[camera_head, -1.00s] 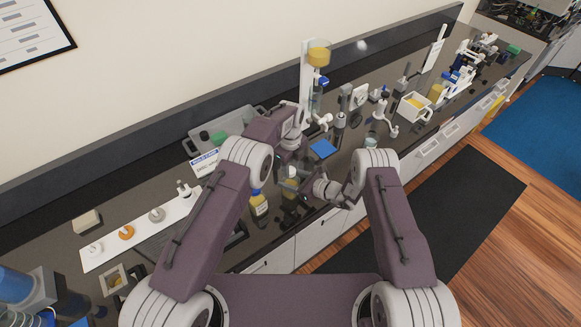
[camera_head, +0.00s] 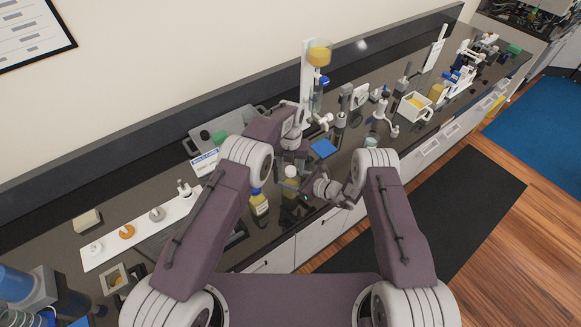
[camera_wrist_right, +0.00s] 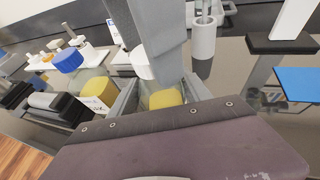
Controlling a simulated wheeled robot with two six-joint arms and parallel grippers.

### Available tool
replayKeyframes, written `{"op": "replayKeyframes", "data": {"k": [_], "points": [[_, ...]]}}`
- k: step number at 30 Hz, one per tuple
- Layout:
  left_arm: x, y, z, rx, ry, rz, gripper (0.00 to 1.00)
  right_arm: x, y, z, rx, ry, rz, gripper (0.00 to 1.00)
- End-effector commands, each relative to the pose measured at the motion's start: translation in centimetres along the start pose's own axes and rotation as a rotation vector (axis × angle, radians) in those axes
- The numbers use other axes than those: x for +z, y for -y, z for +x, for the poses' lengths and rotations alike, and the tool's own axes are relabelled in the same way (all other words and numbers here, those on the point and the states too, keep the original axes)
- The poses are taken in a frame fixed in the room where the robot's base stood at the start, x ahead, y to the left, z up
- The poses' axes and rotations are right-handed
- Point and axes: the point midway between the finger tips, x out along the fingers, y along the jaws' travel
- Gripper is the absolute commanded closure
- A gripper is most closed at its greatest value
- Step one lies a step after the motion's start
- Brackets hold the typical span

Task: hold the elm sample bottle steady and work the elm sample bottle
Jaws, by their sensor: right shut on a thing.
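The elm sample bottle, a small clear bottle of yellow oil with a white cap (camera_head: 291,170), stands near the counter's front edge. In the right wrist view its yellow oil (camera_wrist_right: 165,98) shows between the jaws of my right gripper (camera_wrist_right: 160,97), under the white cap. My right gripper (camera_head: 304,188) is shut on the bottle from the right. My left gripper (camera_head: 287,159) is above and behind the cap; its grey fingers also show over the cap in the right wrist view (camera_wrist_right: 155,32). Whether they touch the cap or are open is unclear.
A blue-capped bottle of yellow oil (camera_head: 259,205) stands close on the left. A white strip with several round pieces (camera_head: 137,232) lies further left. A blue pad (camera_head: 323,148) and a stand with a yellow-filled vessel (camera_head: 319,55) are behind. The counter's front edge is close.

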Motion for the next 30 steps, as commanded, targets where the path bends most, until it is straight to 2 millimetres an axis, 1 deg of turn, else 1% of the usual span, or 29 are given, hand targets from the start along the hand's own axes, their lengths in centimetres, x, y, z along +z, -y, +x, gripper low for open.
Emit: {"op": "replayKeyframes", "data": {"k": [4, 7, 15, 22, 23, 24, 26, 27, 29, 30], "points": [[0.0, 0.0, -0.1, 0.000, 0.000, 0.000, 0.44, 0.0, 0.0, 0.0, 0.000, 0.001, 0.000, 1.00], [0.0, 0.0, -0.7, 0.000, 0.001, -0.001, 0.44, 0.0, 0.0, 0.0, 0.000, 0.001, 0.000, 1.00], [0.0, 0.0, -4.3, -0.001, 0.001, -0.001, 0.44, 0.0, 0.0, 0.0, 0.000, 0.001, 0.000, 1.00], [0.0, 0.0, -4.5, 0.000, -0.001, -0.001, 0.44, 0.1, 0.0, 0.0, 0.000, 0.001, 0.000, 1.00], [0.0, 0.0, -4.5, 0.000, -0.001, -0.001, 0.47, 0.1, 0.0, 0.0, 0.000, 0.001, -0.001, 1.00], [0.0, 0.0, -4.5, 0.000, -0.001, -0.006, 0.47, 0.1, 0.0, 0.0, 0.000, 0.001, 0.000, 1.00], [0.0, 0.0, -4.5, 0.000, -0.001, -0.042, 0.47, 0.1, 0.0, 0.0, 0.000, 0.001, -0.001, 1.00], [0.0, 0.0, -4.5, 0.000, -0.001, -0.091, 0.47, 0.1, 0.0, 0.0, 0.000, 0.001, -0.001, 1.00], [0.0, 0.0, -4.5, 0.000, -0.002, -0.212, 0.47, 0.1, 0.0, 0.0, 0.000, 0.001, -0.001, 1.00], [-0.1, 0.0, -4.5, 0.000, -0.002, -0.321, 0.47, 0.1, 0.0, 0.0, 0.000, 0.001, -0.001, 1.00]]}}
